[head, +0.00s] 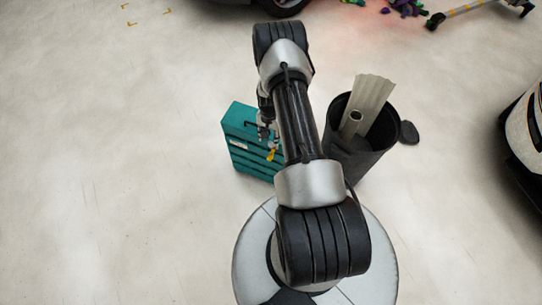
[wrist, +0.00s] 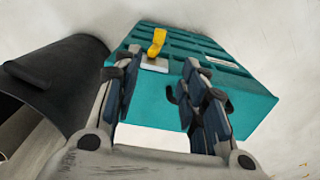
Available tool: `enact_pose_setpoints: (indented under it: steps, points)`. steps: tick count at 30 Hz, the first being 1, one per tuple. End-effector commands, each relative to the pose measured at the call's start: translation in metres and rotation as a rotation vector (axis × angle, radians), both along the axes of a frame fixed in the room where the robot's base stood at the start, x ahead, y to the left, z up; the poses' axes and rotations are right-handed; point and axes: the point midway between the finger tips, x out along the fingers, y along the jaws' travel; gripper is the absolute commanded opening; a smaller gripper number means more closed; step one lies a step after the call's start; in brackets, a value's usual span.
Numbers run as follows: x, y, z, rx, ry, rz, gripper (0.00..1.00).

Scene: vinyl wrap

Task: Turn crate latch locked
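A teal crate (head: 238,122) stands on the floor left of my arm, and it fills the middle of the wrist view (wrist: 240,100). Its yellow latch (wrist: 156,42) rises from a light grey plate on the crate's upper part; it also shows in the head view (head: 271,155). My gripper (wrist: 160,76) is open, with its two fingers apart and nothing seen between them but the crate face. The latch appears beyond the fingertips, nearer the left finger; I see no contact. In the head view my gripper (head: 265,128) is small and partly hidden by my arm.
A black bin (head: 345,160) holding pale rolls stands right of the crate; it shows at left in the wrist view (wrist: 60,75). A dark hook (wrist: 171,95) shows near the crate face. The floor left of the crate is clear.

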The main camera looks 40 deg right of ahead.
Motion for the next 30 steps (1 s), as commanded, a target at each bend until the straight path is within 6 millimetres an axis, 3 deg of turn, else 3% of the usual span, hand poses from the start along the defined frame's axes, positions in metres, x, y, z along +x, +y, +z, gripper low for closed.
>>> enact_pose_setpoints:
  steps: [18, 24, 30]
  points:
    - [-0.002, 0.0, -0.132, 0.003, 0.003, -0.002, 0.39]
    - [-0.002, 0.0, -0.158, 0.002, 0.002, -0.003, 0.39]
    - [-0.002, 0.0, -0.165, 0.002, 0.002, -0.003, 0.39]
